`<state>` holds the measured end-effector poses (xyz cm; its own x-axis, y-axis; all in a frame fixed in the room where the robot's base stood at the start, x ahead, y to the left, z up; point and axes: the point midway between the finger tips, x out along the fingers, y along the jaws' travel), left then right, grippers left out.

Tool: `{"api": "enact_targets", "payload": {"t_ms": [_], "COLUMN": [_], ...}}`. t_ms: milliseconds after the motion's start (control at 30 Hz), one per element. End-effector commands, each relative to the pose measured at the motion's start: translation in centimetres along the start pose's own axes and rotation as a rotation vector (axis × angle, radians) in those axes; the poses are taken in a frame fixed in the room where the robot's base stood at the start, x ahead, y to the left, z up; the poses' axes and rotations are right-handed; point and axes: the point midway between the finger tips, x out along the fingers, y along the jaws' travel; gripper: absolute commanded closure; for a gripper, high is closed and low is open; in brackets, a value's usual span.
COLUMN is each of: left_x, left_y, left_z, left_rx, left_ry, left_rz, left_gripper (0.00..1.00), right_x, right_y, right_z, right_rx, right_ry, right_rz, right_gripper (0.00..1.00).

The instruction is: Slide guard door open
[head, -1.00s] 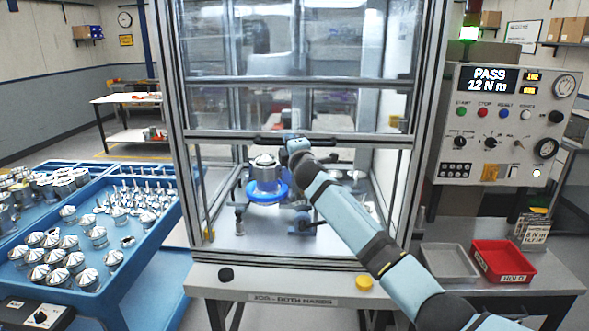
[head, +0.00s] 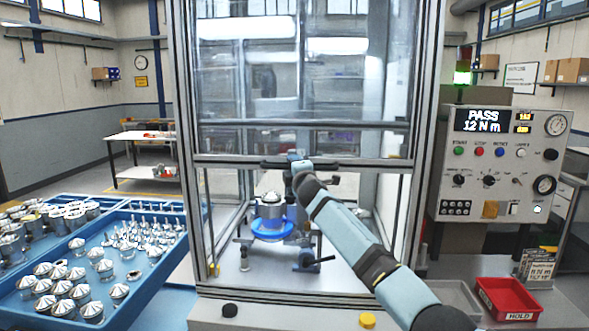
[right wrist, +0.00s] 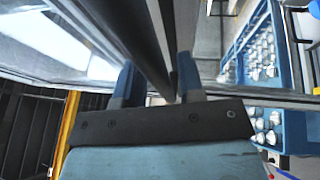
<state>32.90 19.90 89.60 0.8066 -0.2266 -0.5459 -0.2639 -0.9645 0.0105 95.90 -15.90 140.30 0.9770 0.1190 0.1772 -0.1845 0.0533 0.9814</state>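The guard door (head: 225,161) is a clear panel with a metal bottom rail on the front of the framed test cell. It is part way up, with an open gap below its rail. A dark handle bar (head: 272,164) runs along that rail. My right gripper (head: 297,163) is at the handle. In the right wrist view its two blue fingers (right wrist: 157,84) stand either side of the dark bar (right wrist: 146,52) and appear closed on it. My left gripper is not in view. Inside the cell, a silver conical-topped housing (head: 272,199) sits in a blue ring fixture (head: 272,227).
A blue tray (head: 170,262) of silver parts stands at the left. A control panel (head: 500,165) reading PASS 12 N m is at the right, above a red HOLD bin (head: 508,299) and a grey bin (head: 455,297). Black (head: 230,310) and yellow (head: 367,320) buttons are on the front ledge.

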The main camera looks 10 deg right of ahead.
Motion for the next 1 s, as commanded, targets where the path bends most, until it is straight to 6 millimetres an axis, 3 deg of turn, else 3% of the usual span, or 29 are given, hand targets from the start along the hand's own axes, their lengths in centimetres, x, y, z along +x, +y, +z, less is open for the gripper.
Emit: {"api": "enact_targets", "payload": {"t_ms": [467,1000], "left_x": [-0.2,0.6], "left_y": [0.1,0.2], "left_z": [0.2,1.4], "left_rx": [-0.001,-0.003], "left_ry": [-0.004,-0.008], "left_rz": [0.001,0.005], "left_gripper": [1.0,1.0], "right_x": [-0.9,-10.6], "right_y": [-0.2,-0.3], "right_z": [0.2,0.0], "right_rx": [0.001,0.0], "right_ry": [-0.002,0.0], "right_rz": [0.0,-0.001], "right_gripper": [0.58,0.58]}}
